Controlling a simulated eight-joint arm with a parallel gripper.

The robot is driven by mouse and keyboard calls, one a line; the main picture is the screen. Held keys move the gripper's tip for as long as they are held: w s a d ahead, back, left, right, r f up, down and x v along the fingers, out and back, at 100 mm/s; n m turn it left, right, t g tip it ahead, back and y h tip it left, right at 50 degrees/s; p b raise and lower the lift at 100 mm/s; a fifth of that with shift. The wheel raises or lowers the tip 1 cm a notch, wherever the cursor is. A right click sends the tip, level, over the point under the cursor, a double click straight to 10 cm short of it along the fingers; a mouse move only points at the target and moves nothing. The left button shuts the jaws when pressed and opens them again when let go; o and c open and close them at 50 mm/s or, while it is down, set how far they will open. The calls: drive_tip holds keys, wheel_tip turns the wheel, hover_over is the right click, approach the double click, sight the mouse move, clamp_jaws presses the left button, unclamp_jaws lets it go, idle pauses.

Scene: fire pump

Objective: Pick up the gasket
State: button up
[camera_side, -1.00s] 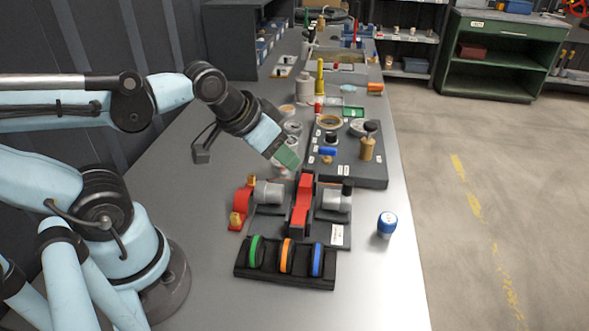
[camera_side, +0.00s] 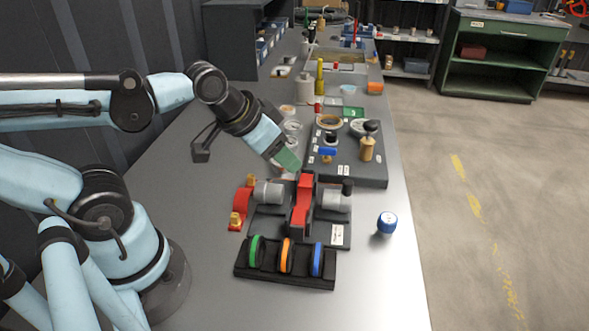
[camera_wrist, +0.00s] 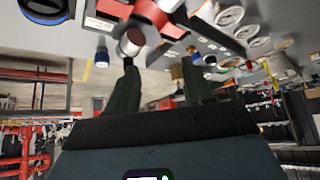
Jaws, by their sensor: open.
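Green, orange and blue rings stand upright in slots of a black rack (camera_side: 285,282) at the near end of the bench: the green ring (camera_side: 255,251), the orange ring (camera_side: 286,256) and the blue ring (camera_side: 317,260). A flat tan ring (camera_side: 329,121) lies on the dark board farther back. I cannot tell which of these is the gasket. My gripper (camera_side: 290,162) is tilted down above the bench, behind the red and grey pump, away from the rack. In the wrist view its two dark fingers (camera_wrist: 160,72) are apart, with nothing seen held between them.
The pump (camera_side: 304,205) with red and grey parts stands between my gripper and the rack. The dark board (camera_side: 345,165) holds several small parts. A blue-and-white knob (camera_side: 386,223) stands alone at right. The bench's front right is clear.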

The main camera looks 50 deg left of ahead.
drive_tip(key=m, duration=0.1)
drive_tip(key=r+m+g, duration=0.1)
drive_tip(key=m+g, duration=0.6)
drive_tip(key=m, duration=1.9)
hover_over(254, 243)
drive_tip(key=shift+f, duration=5.9)
clamp_jaws()
